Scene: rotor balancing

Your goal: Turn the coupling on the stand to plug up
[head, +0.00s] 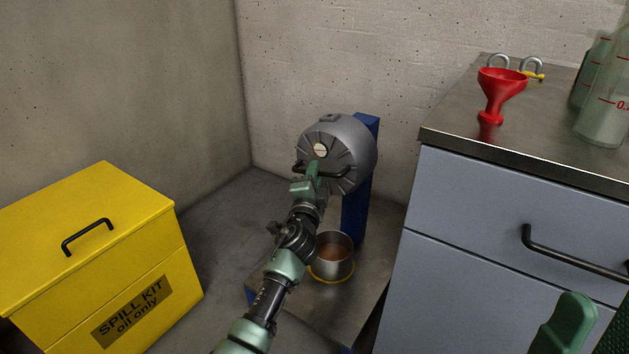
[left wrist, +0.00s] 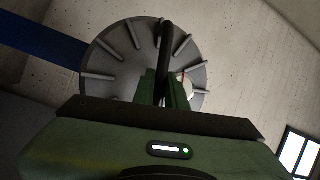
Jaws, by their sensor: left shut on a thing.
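The coupling (head: 357,150) is a grey metal drum with radial ribs on its face, mounted on a blue stand (head: 355,215). A pale round plug (head: 320,150) shows on its face, just above the black bar handle (head: 343,172). My left gripper (head: 311,176) is shut on this handle in front of the face. In the left wrist view, the ribbed coupling face (left wrist: 110,55) fills the upper middle, and the handle (left wrist: 166,45) runs between the green fingers (left wrist: 165,88). The plug is partly hidden there. My right gripper (head: 592,325) is at the lower right, empty, its fingers apart and cut off.
A metal cup with brown liquid (head: 334,255) stands below the coupling on the stand's base. A yellow spill kit box (head: 100,250) is at left. A grey cabinet (head: 480,220) at right carries a red funnel (head: 500,88), shackles (head: 530,67) and bottles (head: 605,110).

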